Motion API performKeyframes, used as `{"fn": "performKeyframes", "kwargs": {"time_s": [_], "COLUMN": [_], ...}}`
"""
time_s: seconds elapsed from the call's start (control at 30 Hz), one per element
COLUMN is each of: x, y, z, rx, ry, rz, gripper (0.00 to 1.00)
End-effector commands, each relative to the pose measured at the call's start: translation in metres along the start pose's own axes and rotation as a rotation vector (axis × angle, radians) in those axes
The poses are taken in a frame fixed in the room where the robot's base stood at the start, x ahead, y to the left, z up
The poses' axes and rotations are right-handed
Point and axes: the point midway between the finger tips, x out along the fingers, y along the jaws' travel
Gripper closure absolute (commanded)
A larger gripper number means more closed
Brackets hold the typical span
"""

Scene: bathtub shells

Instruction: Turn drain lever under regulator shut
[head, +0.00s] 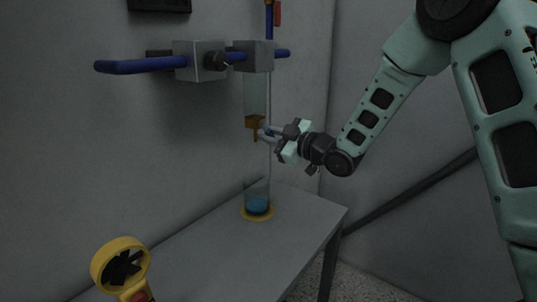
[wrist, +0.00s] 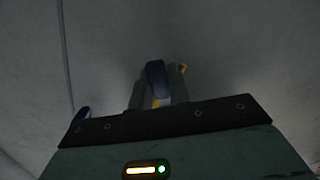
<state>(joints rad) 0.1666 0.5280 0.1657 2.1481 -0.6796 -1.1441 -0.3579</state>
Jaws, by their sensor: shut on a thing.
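The regulator (head: 256,57) is a grey block on the blue pipe at the wall in the head view. A pale translucent bowl (head: 256,97) hangs under it, with a brass drain fitting (head: 254,121) at its bottom. My gripper (head: 265,133) reaches in from the right at the height of this fitting. In the wrist view my gripper (wrist: 158,90) is shut on the blue drain lever (wrist: 155,75), which stands between the two fingers. A bit of orange-brown fitting (wrist: 183,68) shows beside the right finger. The lever's exact angle is hard to tell.
A clear cup with blue liquid (head: 257,203) stands on the grey table (head: 215,240) below the drain, on a yellow ring. A second grey block (head: 199,61) sits left on the blue pipe (head: 135,66). A yellow fan-like device (head: 105,257) is at lower left.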

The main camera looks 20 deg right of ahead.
Motion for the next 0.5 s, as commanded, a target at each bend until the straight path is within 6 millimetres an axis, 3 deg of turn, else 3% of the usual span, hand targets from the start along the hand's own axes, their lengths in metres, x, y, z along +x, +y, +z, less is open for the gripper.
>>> {"fn": "performKeyframes", "kwargs": {"time_s": [0.5], "x": [0.000], "y": [0.016], "z": [0.000], "rx": [-0.494], "ry": [0.003], "rz": [0.001], "gripper": [1.00]}}
